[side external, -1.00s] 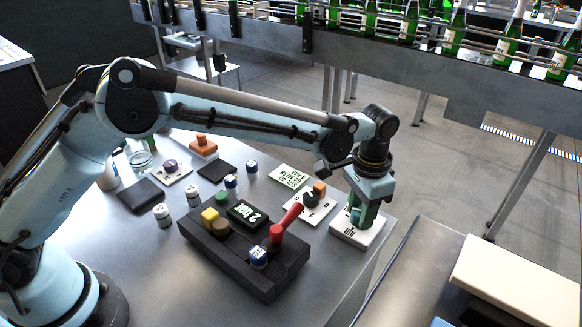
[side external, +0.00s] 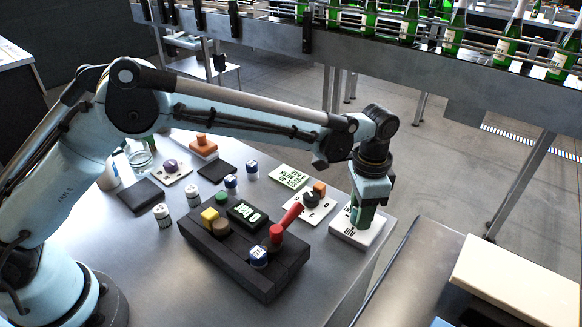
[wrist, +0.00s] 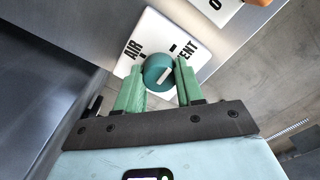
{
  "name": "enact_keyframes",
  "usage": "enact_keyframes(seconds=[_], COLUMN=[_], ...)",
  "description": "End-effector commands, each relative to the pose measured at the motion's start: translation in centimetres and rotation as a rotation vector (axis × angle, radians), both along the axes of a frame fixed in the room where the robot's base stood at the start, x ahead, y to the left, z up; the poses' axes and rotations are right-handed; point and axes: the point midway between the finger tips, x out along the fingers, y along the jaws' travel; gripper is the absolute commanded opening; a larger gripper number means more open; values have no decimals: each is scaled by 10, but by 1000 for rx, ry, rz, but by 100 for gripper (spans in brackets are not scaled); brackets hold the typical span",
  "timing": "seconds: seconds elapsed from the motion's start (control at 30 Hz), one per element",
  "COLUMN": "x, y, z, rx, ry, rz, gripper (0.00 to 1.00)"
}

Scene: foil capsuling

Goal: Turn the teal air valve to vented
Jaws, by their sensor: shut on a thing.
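The teal air valve (wrist: 157,70) is a round knob with a pale pointer bar, on a white plate (wrist: 150,32) lettered AIR at left and VENT at right in the wrist view. The pale bar slants toward the upper right, on the VENT side. My gripper (wrist: 160,65) has its green fingers on either side of the knob and is shut on it. In the side view my gripper (side external: 362,213) points down over the white plate (side external: 370,236) at the table's right corner, and the fingers mostly hide the knob.
A dark console (side external: 270,280) with a lit display (side external: 247,216), coloured buttons and a red lever (side external: 288,219) stands left of the valve. A dark knob (side external: 311,199) on another white plate is just behind. Small jars and pads lie farther left. The table edge is close at right.

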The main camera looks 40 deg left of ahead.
Motion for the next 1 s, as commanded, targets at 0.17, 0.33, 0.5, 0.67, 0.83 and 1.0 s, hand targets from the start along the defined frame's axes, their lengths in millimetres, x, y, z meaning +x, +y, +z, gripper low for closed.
enact_keyframes(seconds=[0.17,0.33,0.5,0.67,0.83,1.0], x=[0,0,0,0,0,0], y=[0,0,0,0,0,0], z=[1,0,1,16,49,83], rx=[0,0,0,0,0,0], ry=[0,0,0,0,0,0], rz=[-1,-1,0,0,0,0], gripper=[57,63,63,63,63,63])
